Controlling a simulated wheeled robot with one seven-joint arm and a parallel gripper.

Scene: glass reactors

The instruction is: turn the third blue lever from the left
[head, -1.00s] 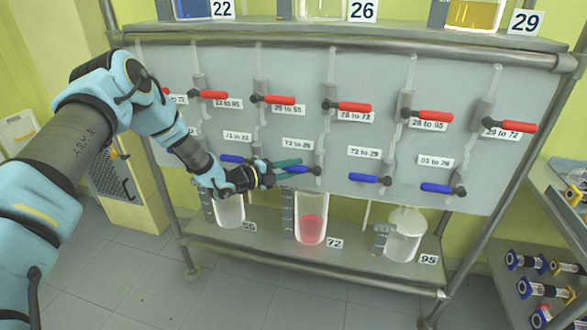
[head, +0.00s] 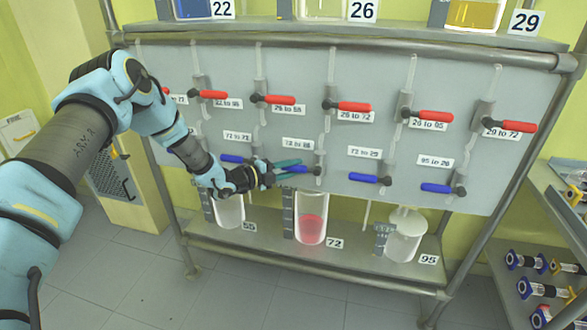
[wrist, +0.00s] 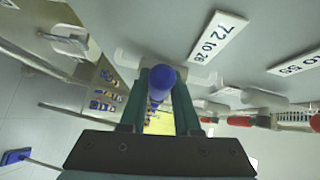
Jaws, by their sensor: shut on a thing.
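A row of blue levers runs along the lower part of the grey panel. My gripper (head: 291,167) is shut on the blue lever (head: 298,170) under the middle label, with its teal fingers on both sides of the handle. In the wrist view the blue lever (wrist: 161,77) shows end-on between the fingers (wrist: 158,105). This lever points left, close to horizontal. Another blue lever (head: 233,158) shows to its left, and two more (head: 363,177) (head: 436,187) to its right.
Several red levers (head: 352,106) form the row above. Beakers stand on the shelf below; the one marked 72 (head: 311,230) holds pink liquid. Containers with blue and yellow liquid (head: 474,14) stand on top. A side rack (head: 548,195) stands at right.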

